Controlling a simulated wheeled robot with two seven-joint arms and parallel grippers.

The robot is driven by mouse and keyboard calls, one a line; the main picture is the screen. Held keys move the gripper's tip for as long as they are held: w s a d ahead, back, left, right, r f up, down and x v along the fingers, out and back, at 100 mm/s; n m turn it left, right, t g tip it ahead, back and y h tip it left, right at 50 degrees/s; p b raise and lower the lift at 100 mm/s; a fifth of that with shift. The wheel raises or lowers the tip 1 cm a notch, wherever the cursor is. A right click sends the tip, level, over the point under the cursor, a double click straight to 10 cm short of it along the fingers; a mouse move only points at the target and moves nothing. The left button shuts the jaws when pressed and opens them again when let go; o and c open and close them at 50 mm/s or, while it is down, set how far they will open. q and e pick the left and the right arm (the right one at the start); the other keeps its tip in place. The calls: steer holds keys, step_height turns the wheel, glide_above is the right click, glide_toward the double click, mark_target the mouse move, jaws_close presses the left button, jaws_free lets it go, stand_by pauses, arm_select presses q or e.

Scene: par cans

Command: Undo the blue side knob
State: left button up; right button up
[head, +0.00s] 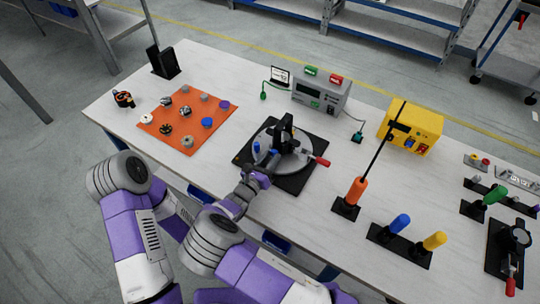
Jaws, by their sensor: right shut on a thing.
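The black and grey turntable device (291,162) stands on a square black base near the middle of the table. The small blue side knob (257,147) shows on its left side, close to my right gripper. My right gripper (256,165) reaches in from the front and is shut at the knob, with its fingers partly hidden by the wrist. The exact contact is too small to make out. A red-tipped handle (321,161) sticks out on the device's right side. My left gripper is out of view.
An orange mat (158,126) with several small knobs lies to the left. A grey box (322,93) and a yellow box (410,128) stand behind. An orange-handled tool (356,190) stands upright to the right, near blue and yellow handles (400,223).

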steer(key=o, duration=1.1)
steer(key=shift+c, duration=0.2)
